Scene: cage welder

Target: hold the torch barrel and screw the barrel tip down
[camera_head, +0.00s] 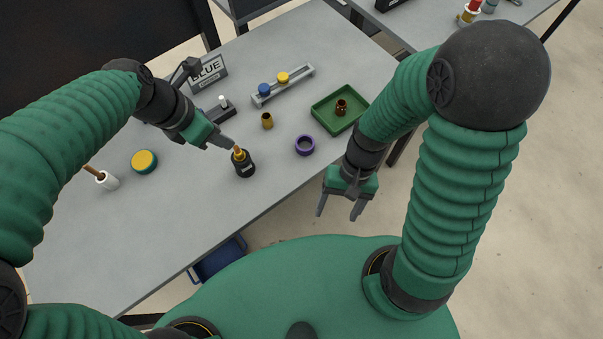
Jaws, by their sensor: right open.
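A brass piece (239,154), which looks like the torch barrel, stands upright in a small black holder (244,168) near the table's front edge. My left gripper (233,146) reaches in from the left with its fingertips at the brass piece. Whether its jaws are closed around it is too small to tell. My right gripper (339,211) is open and empty, pointing down in front of the table's edge. A small gold cylinder (267,121) stands on the table behind the holder. A brown, hollow-looking piece (341,107) is in the green tray. I cannot tell which is the barrel tip.
A purple ring (305,146) lies between the holder and the green tray (323,119). The front table (170,225) is clear.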

